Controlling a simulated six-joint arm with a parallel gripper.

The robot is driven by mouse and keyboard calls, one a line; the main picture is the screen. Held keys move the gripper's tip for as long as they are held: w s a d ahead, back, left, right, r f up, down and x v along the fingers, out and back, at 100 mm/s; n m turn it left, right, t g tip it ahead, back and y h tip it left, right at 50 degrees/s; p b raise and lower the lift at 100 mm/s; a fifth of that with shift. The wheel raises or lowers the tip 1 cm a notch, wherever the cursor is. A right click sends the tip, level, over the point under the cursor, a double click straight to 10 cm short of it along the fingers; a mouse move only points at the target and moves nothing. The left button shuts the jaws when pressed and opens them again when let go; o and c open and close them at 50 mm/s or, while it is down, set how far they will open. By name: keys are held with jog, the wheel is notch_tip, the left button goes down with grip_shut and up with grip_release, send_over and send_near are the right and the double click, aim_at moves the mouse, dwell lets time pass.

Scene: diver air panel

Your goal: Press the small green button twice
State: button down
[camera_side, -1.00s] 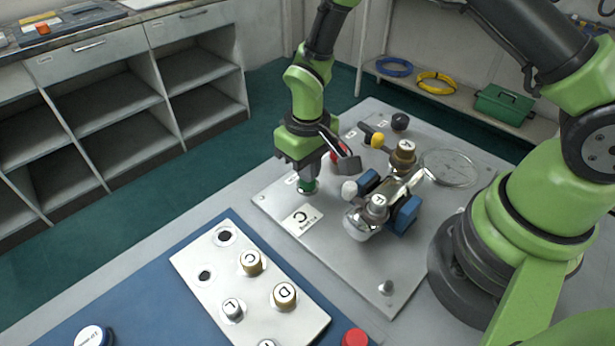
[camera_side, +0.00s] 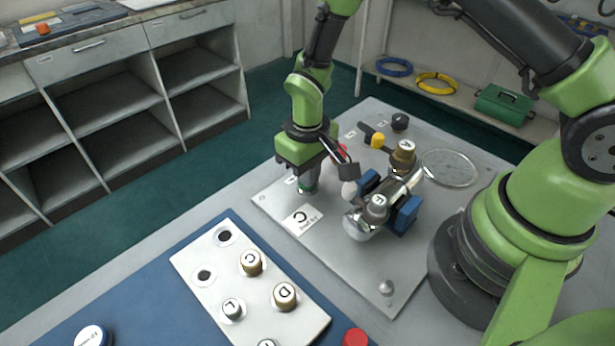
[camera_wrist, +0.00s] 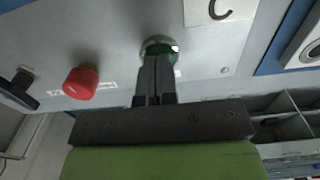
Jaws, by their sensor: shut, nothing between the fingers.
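The small green button (camera_wrist: 177,57) sits in a metal ring on the grey panel, largely covered by my fingertips in the wrist view. In the side view a bit of the green button (camera_side: 309,187) shows below my gripper. My gripper (camera_side: 306,186) points down at the button with its fingers shut and empty. In the wrist view my gripper (camera_wrist: 157,58) has its tips over the button; I cannot tell whether they touch it or how far it is pressed.
A red button (camera_wrist: 81,82) stands beside the green one. A white knob (camera_side: 349,188), a yellow-tipped lever (camera_side: 377,140) and a metal cylinder in blue clamps (camera_side: 406,214) are close to the right. A board with lettered knobs (camera_side: 190,257) lies in front.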

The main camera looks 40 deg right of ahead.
jog(key=shift+r, duration=3.45)
jog(key=shift+f, duration=2.1)
jog(key=shift+f, duration=1.4)
jog(key=shift+r, duration=3.5)
